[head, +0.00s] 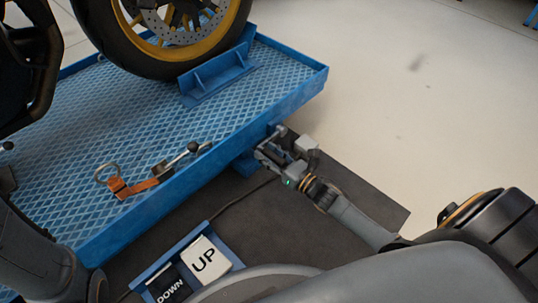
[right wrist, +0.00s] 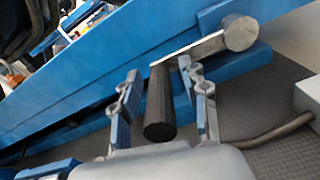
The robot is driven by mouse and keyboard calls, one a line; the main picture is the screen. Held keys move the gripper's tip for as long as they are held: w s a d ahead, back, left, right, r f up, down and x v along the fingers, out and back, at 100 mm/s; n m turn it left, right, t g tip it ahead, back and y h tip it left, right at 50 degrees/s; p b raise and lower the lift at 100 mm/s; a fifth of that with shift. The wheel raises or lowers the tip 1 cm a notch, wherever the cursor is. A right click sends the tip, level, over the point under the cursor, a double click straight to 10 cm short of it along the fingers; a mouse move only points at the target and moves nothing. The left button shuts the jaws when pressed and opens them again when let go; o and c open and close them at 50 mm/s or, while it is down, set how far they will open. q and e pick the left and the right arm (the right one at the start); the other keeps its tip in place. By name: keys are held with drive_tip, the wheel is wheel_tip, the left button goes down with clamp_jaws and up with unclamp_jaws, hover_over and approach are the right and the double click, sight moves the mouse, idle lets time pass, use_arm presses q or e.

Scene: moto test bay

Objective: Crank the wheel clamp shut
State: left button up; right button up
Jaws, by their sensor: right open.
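The motorcycle wheel (head: 180,25), with a yellow rim and black tyre, stands on the blue lift platform (head: 290,85) beside a blue clamp plate (head: 218,75). At the platform's near right edge is a metal crank arm (right wrist: 207,46) on a round hub (right wrist: 240,32), with a black cylindrical handle (right wrist: 158,105). My right gripper (head: 268,148) is at this crank. In the right wrist view my right gripper (right wrist: 162,75) is open, its fingers on either side of the handle. Whether a finger touches it I cannot tell. My left gripper is out of view.
An orange strap with a metal ratchet (head: 135,186) lies on the platform. A blue pedal box with UP (head: 205,262) and DOWN (head: 170,290) plates sits on the dark mat (head: 375,205). Pale floor (head: 430,110) to the right is clear.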

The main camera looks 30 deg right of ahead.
clamp_jaws()
drive_tip(key=shift+r, duration=0.1)
